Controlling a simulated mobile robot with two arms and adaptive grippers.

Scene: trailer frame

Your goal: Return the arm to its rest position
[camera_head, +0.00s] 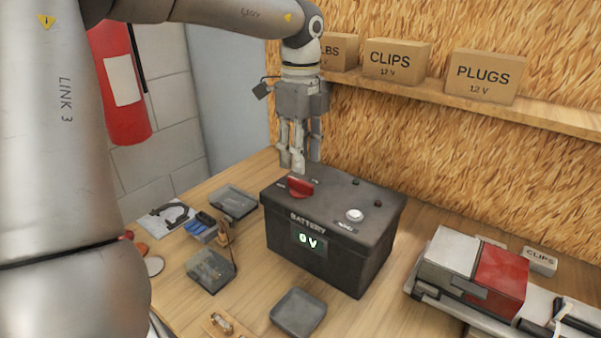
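My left arm comes in from the left and bends over the workbench. Its gripper (299,165) points down just above the back left part of the black battery box (330,250). The fingertips are behind and close to a red switch handle (300,187) on the box top; I cannot tell whether they touch it. The fingers look close together, but the gap between them is unclear, and no held thing shows. The box display (309,242) reads 0 V. A round white knob (355,215) sits on the box top. My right gripper is not in view.
Grey trays (298,312) stand in front and to the left of the box. A red and grey case (475,270) lies at the right. A shelf (480,108) with labelled cartons (397,61) runs along the wooden back wall. A red extinguisher (120,85) hangs at the left.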

